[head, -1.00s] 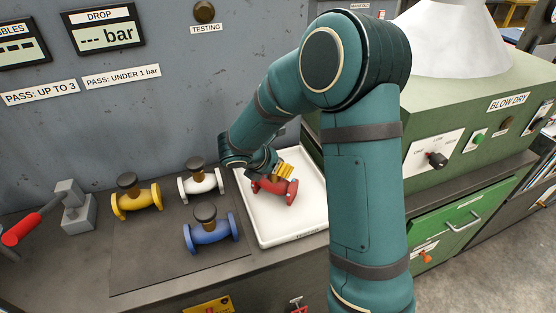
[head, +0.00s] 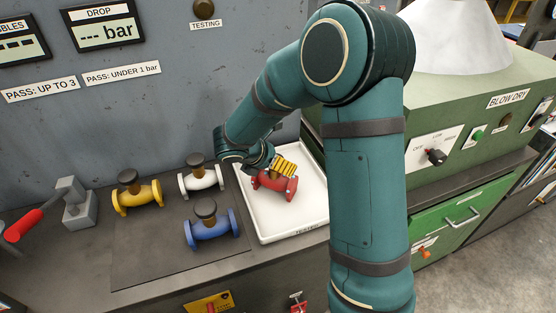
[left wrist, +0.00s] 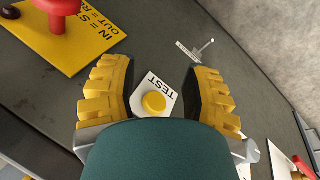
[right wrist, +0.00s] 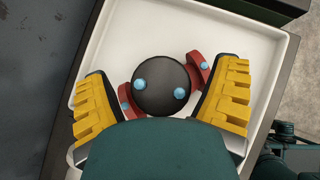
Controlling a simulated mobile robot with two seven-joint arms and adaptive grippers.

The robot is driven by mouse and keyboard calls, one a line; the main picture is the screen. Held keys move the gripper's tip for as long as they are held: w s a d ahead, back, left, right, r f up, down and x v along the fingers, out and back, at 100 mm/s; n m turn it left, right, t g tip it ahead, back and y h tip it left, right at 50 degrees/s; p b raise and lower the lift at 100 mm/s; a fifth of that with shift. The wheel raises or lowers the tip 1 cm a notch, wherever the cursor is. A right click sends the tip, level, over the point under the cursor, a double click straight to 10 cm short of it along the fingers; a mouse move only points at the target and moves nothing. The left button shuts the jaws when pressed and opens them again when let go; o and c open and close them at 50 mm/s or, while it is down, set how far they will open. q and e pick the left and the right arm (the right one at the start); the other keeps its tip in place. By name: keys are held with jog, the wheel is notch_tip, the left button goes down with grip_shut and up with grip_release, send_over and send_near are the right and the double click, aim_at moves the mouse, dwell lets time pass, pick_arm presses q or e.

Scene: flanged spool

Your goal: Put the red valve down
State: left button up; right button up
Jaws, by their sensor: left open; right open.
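The red valve (head: 274,186) sits in the white tray (head: 306,215), and its flanges seem to rest on the tray floor. My right gripper (head: 284,166) is open, low over the valve, and partly covers it in the head view. In the right wrist view the valve's black round cap (right wrist: 160,86) lies between the open yellow fingers, with a red flange (right wrist: 198,68) showing on either side. My left gripper (left wrist: 155,85) is open and empty over a yellow button on a TEST plate (left wrist: 158,96); it is out of the head view.
Yellow (head: 138,196), white (head: 200,181) and blue (head: 211,232) valves stand on the dark mat left of the tray. A red-handled lever clamp (head: 50,212) is at far left. The green blow-dry machine (head: 470,120) stands right of the tray.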

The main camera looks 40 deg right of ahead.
pick_arm(q)
notch_tip(320, 180, up, 2)
jog(key=shift+r+p, duration=0.15)
jog(key=shift+p, duration=0.85)
pick_arm(e)
jog(key=v, duration=1)
jog(key=shift+a+r, duration=0.25)
jog(key=shift+r, duration=0.05)
pick_arm(q)
jog(key=shift+s, duration=0.1)
pick_arm(e)
jog(key=shift+s+f, duration=0.1)
jog(key=shift+s, duration=0.05)
